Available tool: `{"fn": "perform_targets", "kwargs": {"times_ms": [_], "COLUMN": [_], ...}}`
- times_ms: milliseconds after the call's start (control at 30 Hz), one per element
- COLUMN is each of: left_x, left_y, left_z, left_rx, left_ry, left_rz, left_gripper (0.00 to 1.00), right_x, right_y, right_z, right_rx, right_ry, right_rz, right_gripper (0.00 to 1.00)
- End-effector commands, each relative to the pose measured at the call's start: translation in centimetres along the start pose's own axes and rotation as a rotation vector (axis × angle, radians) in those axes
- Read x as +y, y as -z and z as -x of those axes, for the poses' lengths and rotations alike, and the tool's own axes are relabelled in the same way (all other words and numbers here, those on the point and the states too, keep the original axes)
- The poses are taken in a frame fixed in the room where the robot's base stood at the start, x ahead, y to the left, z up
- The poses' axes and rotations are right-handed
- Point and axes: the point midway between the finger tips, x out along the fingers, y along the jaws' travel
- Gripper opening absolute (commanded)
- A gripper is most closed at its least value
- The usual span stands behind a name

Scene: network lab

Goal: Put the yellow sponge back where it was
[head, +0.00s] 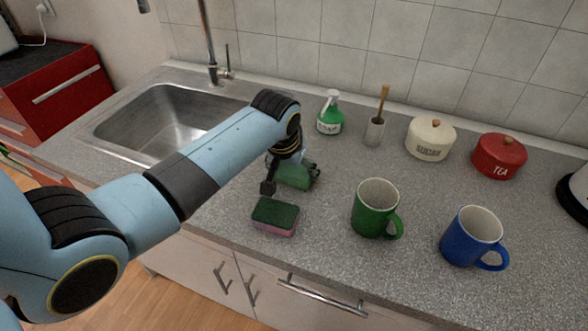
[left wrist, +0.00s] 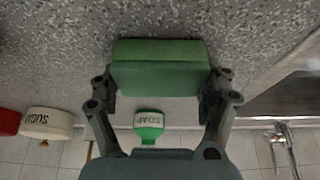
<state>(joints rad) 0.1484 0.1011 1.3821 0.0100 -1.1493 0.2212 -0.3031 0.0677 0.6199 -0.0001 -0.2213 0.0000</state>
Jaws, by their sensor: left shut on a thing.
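My left gripper (head: 291,180) is shut on a green sponge (head: 294,174), over the counter between the sink and the green mug. In the left wrist view the green sponge (left wrist: 160,68) sits between the two fingers; its visible faces are green, and no yellow shows on it. Whether it touches the counter I cannot tell. A second sponge (head: 275,217), dark green on top and pink below, lies on the counter just in front of the gripper. No yellow sponge shows in either view. My right gripper is not in view.
A green mug (head: 376,209) and a blue mug (head: 472,237) stand to the right. Along the back are a soap bottle (head: 330,118), a brush holder (head: 375,132), a sugar pot (head: 430,140) and a red tea pot (head: 498,157). The sink (head: 160,118) lies left.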

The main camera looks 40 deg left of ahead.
Motion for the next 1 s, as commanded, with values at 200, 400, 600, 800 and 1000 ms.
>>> {"fn": "perform_targets", "kwargs": {"times_ms": [200, 400, 600, 800, 1000], "left_x": [0.0, 0.0, 0.0, 0.0, 0.0], "left_y": [-0.1, -0.1, 0.0, 0.1, 0.1], "left_z": [-0.1, -0.1, 0.3, 3.5, 8.1], "left_rx": [0.000, 0.000, 0.000, 0.003, 0.003], "left_ry": [0.000, 0.000, 0.000, -0.001, -0.001], "left_rz": [0.000, 0.000, 0.000, 0.000, 0.000], "left_gripper": [0.93, 1.00, 1.00, 1.00, 1.00], "right_x": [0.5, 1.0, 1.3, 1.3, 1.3], "right_y": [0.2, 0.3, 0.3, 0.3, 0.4], "right_z": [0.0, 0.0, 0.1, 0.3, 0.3], "right_rx": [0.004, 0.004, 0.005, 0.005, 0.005], "right_ry": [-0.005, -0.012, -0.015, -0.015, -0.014], "right_rz": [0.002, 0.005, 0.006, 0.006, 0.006], "right_gripper": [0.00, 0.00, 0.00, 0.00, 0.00]}}
